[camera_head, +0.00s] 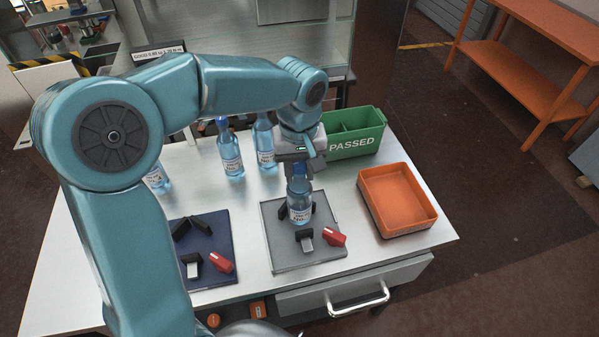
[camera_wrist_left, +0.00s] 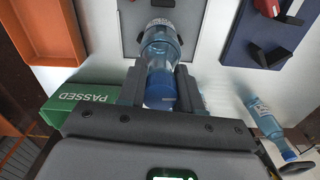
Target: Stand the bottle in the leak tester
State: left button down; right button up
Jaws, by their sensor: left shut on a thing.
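My left gripper (camera_head: 300,174) is shut on a clear blue bottle (camera_head: 299,205) near its cap; the bottle also shows in the left wrist view (camera_wrist_left: 161,55), between the fingers. The bottle is about upright over a grey plate fixture (camera_head: 283,257) with black blocks, a metal clamp piece and a red handle (camera_head: 334,237). Its base is close to the black blocks; I cannot tell whether it touches the plate. A similar dark blue fixture (camera_head: 213,237) lies to the left. Neither is readably labelled as the leak tester. My right gripper is not in view.
Other bottles stand at the back, one at left (camera_head: 157,178) and two in the middle (camera_head: 231,155). A green PASSED crate (camera_head: 353,145) is behind right, an orange tray (camera_head: 398,200) at right. The table (camera_head: 342,188) is bare between them.

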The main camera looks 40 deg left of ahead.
pick_arm(q)
jog(key=shift+a+f, duration=0.2)
jog(key=shift+f, duration=0.6)
jog(key=shift+d, duration=0.2)
jog(key=shift+f, duration=0.2)
jog(key=c, duration=0.8)
grip_release()
jog(key=shift+o, duration=0.2)
